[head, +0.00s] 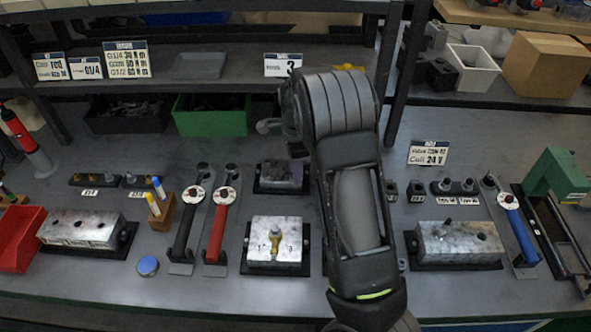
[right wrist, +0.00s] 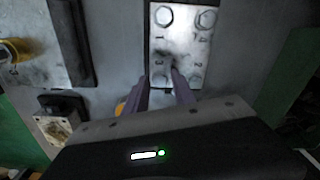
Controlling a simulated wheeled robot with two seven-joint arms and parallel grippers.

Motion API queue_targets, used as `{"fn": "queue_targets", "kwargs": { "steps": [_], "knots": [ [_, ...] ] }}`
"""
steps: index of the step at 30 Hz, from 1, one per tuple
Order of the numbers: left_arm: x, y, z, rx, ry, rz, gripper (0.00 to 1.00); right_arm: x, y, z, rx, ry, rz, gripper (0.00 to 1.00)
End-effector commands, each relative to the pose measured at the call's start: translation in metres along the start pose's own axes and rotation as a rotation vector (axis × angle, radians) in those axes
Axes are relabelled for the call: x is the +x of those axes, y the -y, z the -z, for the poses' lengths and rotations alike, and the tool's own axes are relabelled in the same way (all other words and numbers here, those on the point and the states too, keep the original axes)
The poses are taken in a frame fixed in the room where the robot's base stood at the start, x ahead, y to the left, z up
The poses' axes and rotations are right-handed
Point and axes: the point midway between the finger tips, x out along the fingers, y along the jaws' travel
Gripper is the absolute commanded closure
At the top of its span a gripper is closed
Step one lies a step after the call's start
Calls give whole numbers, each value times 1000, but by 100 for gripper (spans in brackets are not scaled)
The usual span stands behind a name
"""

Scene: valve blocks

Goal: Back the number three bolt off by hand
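A pale metal block (right wrist: 184,58) with hex bolts and stamped numbers stands at the top middle of the right wrist view. Two bolt heads, one at the upper left (right wrist: 163,16) and one at the upper right (right wrist: 206,19), show clearly. My right gripper (right wrist: 161,77) has its two fingers apart at the block's near left corner, on either side of a bolt there. In the head view my right arm covers this block. My left gripper is not in view.
In the head view a block with a brass fitting (head: 287,250) stands left of my right arm. Another metal block (head: 462,245) and a blue-handled wrench (head: 521,235) are at the right.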

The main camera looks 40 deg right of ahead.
Motion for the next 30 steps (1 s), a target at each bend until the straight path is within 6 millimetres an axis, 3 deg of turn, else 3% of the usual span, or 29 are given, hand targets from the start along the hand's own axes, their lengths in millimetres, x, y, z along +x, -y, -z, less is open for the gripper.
{"fn": "queue_targets", "kwargs": {
  "steps": [21,30],
  "knots": [
    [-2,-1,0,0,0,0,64,0,0,0,9,0,-1,70],
    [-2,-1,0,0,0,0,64,0,0,0,9,0,-1,94]
  ]
}}
